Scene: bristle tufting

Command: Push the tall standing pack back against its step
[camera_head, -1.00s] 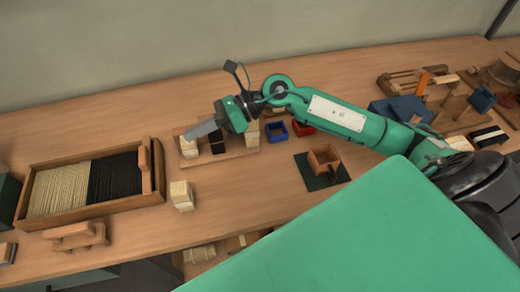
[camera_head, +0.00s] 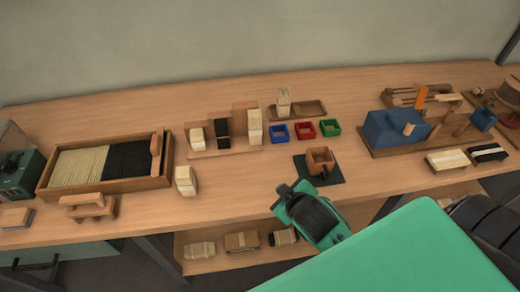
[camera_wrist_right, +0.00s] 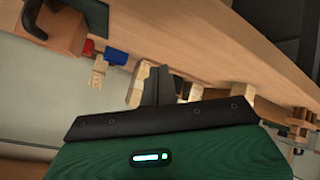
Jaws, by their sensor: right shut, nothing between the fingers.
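The tall standing pack (camera_head: 255,125) is pale and upright at the right end of the low stepped rack (camera_head: 227,148) in the head view. Its brown step (camera_head: 239,114) shows behind and left of it; I cannot tell whether they touch. A pale form in the wrist view (camera_wrist_right: 137,86) is probably this pack, partly hidden by my fingers. My right gripper (camera_wrist_right: 157,87) is shut and empty, its dark fingers apart from the packs. In the head view my right arm is at the front of the table, its fingertips not clear. My left gripper is not in view.
A short pale pack (camera_head: 197,138) and a black pack (camera_head: 222,132) share the rack. A loose pale pack (camera_head: 185,181) stands in front. Blue (camera_head: 279,132), red and green bins and a brown box (camera_head: 320,160) lie right. A bristle tray (camera_head: 120,187) is left.

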